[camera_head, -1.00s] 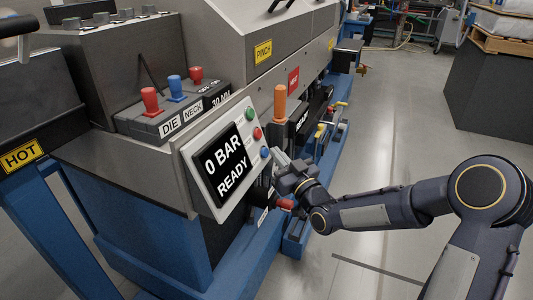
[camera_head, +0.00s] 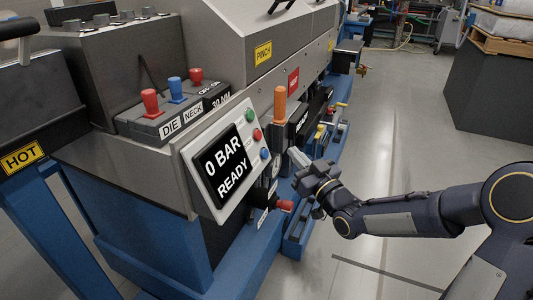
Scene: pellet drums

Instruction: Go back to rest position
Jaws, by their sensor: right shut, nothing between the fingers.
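My right gripper (camera_head: 298,158) is in the head view, just right of the control panel (camera_head: 226,163). It is shut and empty, with its fingers pointing up and left toward the machine. It stands apart from the panel's green, red and blue buttons. The panel's screen reads "0 BAR READY". A red-ended knob or handle (camera_head: 286,206) shows below the gripper, low on the machine. My left gripper is not in view.
The machine (camera_head: 110,170) fills the left, with red and blue knobs on a box (camera_head: 172,118) and a "HOT" sign (camera_head: 21,158). An orange handle (camera_head: 280,105) rises behind the gripper. Grey floor (camera_head: 400,130) is clear at right; a dark block (camera_head: 490,95) stands beyond.

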